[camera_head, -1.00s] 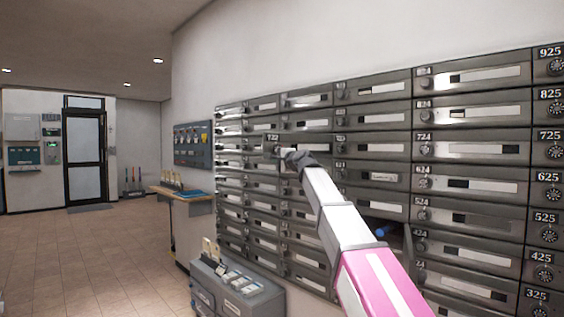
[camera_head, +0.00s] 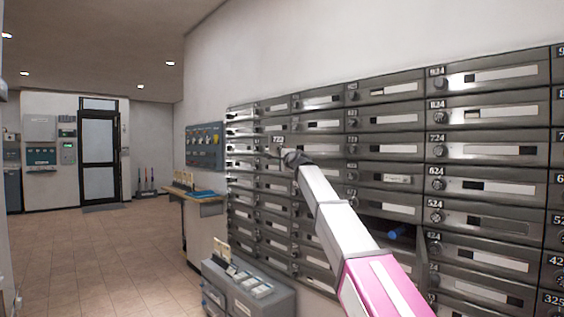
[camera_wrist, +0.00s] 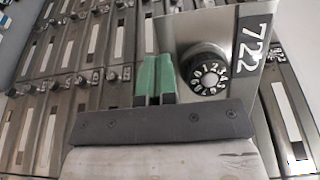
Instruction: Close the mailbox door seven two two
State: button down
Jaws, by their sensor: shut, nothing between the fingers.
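The mailbox door 722 (camera_head: 277,141) is seen small in the head view, at the tip of my arm. In the wrist view its panel (camera_wrist: 225,27) is close, with a round black dial and the label 722. The panel looks larger than the doors around it and seems to stand out from the bank, at least partly open. My gripper (camera_wrist: 155,75) has green fingertips close together, shut and empty, just left of the dial. I cannot tell whether they touch the panel. My arm hides part of the door's surroundings in the head view.
Rows of grey mailboxes (camera_head: 480,150) cover the right wall. A lower compartment stands open with a blue item (camera_head: 397,233) inside, beside my arm. A grey cabinet (camera_head: 250,288) and a wooden shelf (camera_head: 190,193) stand along the wall. The tiled floor (camera_head: 120,255) at left is clear.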

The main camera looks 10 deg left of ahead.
jog(key=w+m+t+h, duration=0.1)
jog(key=w, duration=2.4)
jog(key=shift+d+h, duration=0.4)
jog(key=shift+d, duration=0.05)
jog(key=shift+s, duration=0.1)
